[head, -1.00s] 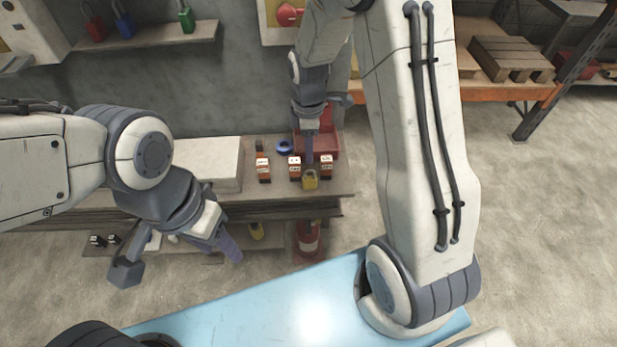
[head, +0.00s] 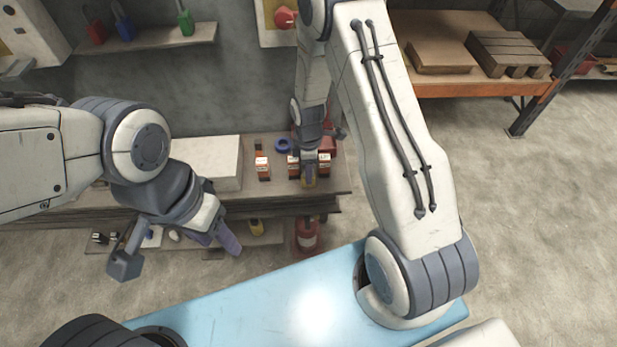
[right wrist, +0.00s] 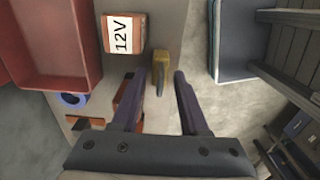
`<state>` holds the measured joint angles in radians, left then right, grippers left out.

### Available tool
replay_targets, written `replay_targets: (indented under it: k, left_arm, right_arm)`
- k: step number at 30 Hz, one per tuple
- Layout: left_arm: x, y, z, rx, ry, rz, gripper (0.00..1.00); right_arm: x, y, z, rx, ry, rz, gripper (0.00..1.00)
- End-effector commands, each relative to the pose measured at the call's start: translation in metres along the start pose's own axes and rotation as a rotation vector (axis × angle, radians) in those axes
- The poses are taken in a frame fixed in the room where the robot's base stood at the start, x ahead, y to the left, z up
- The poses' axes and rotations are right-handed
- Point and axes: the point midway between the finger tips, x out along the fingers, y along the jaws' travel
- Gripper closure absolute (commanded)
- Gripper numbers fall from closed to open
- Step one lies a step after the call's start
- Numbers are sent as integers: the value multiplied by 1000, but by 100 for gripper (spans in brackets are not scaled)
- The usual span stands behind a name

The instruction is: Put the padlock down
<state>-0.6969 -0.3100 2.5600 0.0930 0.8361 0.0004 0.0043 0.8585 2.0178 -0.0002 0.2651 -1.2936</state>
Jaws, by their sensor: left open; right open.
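A brass-yellow padlock (head: 310,182) is at the front of the workbench (head: 342,180), mostly hidden under my right gripper in the head view. In the right wrist view the padlock (right wrist: 161,63) shows just beyond the fingertips, its grey shackle pointing back toward the gap between them. My right gripper (right wrist: 160,76) is open, with a finger on each side of the shackle line and visible space on both sides. It also shows in the head view (head: 309,166), over the bench. My left gripper (head: 222,242) is open and empty, in front of the lower shelf.
Orange-and-white boxes, one marked 12V (right wrist: 124,33), stand beside the padlock. A blue ring (head: 283,146) and a red bin (right wrist: 50,45) are behind and beside them. Red, blue and green padlocks (head: 186,20) are on the upper shelf. A fire extinguisher (head: 307,235) stands below the bench.

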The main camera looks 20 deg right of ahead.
Motion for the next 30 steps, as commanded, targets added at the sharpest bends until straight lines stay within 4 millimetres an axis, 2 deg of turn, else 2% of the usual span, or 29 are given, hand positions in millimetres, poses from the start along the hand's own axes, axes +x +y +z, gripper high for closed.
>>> replay_targets:
  k: [3, 5, 6, 7, 20, 25, 29, 30]
  left_arm:
    - [0, 0, 0, 0, 0, 0, 50]
    - [0, 0, 0, 0, 0, 0, 50]
    - [0, 0, 0, 0, 0, 0, 50]
    - [0, 0, 0, 0, 0, 0, 50]
    - [2, 0, 0, 0, 0, 0, 50]
    - [8, 0, 0, 0, 0, 0, 50]
    - [14, -1, 1, 1, 0, 0, 50]
    - [16, -1, 1, 1, 0, 0, 50]
  right_arm:
    - [0, 0, 0, 0, 0, 0, 56]
    - [0, 0, 0, 0, 0, 0, 79]
    - [0, 0, 0, 0, 0, 0, 94]
    - [0, 0, 0, 0, 0, 0, 100]
    - [-4, 1, 0, 0, 1, 2, 100]
    - [-20, 1, 0, 0, 1, 5, 100]
    - [-43, 2, 0, 0, 2, 7, 100]
    - [-47, -6, 10, 5, 1, 2, 100]
